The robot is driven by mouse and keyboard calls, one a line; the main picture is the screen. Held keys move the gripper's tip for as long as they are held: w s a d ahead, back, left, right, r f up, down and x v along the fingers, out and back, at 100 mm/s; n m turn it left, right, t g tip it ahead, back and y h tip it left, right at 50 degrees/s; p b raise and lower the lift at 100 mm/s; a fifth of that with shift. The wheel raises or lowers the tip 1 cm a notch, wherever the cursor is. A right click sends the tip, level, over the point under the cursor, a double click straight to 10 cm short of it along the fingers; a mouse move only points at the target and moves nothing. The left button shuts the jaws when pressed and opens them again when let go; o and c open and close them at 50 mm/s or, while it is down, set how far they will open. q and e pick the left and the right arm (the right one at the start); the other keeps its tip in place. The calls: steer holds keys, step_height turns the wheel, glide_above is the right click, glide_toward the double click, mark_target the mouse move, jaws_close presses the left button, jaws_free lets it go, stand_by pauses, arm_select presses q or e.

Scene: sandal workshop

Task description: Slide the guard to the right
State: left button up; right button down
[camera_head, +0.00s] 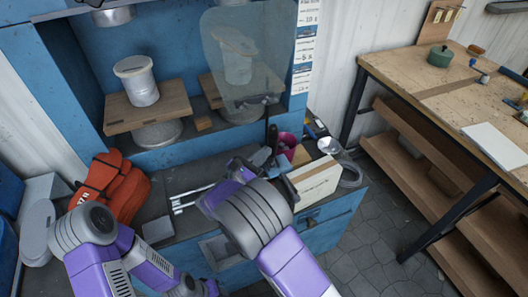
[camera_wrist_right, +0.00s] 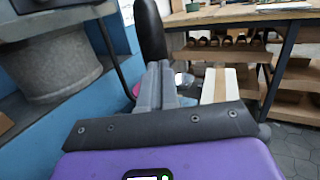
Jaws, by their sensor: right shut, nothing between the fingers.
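The guard (camera_head: 240,55) is a clear, tinted panel in front of the right half of the blue press. A dark bracket (camera_head: 258,101) is at its lower edge, and a thin dark rod runs down from there. A black upright handle (camera_wrist_right: 152,32) stands just beyond my right fingertips in the right wrist view. My right gripper (camera_wrist_right: 163,72) is shut with nothing between its fingers; in the head view it (camera_head: 266,155) is low in front of the press, below the guard. Whether it touches the handle I cannot tell.
Wooden boards with round metal parts (camera_head: 136,80) sit in the blue press (camera_head: 190,150). Orange gloves (camera_head: 112,190) lie at left. A pink cup (camera_head: 287,144) and a pale box (camera_head: 316,183) stand right of my right gripper. A wooden workbench (camera_head: 425,85) is at right.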

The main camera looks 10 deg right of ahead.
steer(key=p+v, duration=0.2)
steer(key=v, duration=1.1)
steer(key=shift+a, duration=0.2)
steer(key=shift+s, duration=0.15)
